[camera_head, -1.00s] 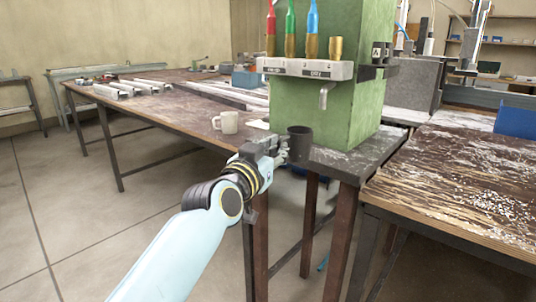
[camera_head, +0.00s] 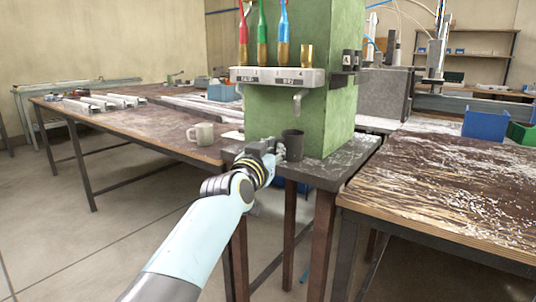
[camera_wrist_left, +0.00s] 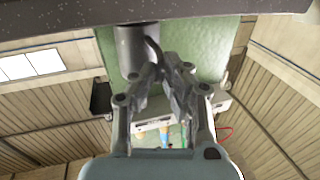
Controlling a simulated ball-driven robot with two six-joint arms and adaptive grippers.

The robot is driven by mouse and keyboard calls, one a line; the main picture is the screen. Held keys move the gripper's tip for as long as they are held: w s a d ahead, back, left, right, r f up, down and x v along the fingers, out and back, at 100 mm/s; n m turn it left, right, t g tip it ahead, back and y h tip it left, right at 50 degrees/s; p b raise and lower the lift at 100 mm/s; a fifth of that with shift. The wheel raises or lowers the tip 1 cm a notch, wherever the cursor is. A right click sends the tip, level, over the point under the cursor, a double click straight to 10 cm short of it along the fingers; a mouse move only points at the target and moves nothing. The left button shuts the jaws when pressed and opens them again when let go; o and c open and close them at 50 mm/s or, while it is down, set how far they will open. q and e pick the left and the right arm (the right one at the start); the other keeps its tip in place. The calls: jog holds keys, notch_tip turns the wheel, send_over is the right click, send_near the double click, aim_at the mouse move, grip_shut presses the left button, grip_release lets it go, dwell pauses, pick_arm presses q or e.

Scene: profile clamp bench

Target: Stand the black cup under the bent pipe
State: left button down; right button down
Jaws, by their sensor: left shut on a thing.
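The black cup (camera_head: 292,145) is upright at the front of the green column, below the bent pipe (camera_head: 298,101), which hangs from a grey manifold. The cup's base looks at or just above the dark bench top (camera_head: 325,172); I cannot tell whether it touches. My left gripper (camera_head: 277,149) is at the cup's left side, shut on its handle. In the left wrist view the picture is upside down; the cup (camera_wrist_left: 137,52) shows beyond the fingers (camera_wrist_left: 160,75), with its dark handle between them. My right gripper is not in view.
A pale mug (camera_head: 201,135) stands on the wooden table to the left, beside a white sheet. The green column (camera_head: 340,80) rises right behind the cup.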

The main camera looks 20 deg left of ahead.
pick_arm(q)
jog(key=shift+w+d, duration=0.1)
jog(key=shift+w, duration=0.2)
jog(key=shift+s+d, duration=0.25)
dwell(0.4)
jog(key=shift+f, duration=0.35)
dwell(0.7)
jog(key=c, duration=1.4)
grip_release()
jog(key=shift+o, duration=0.2)
jog(key=s, duration=1)
jog(key=shift+a, duration=0.35)
jog(key=shift+f, duration=0.1)
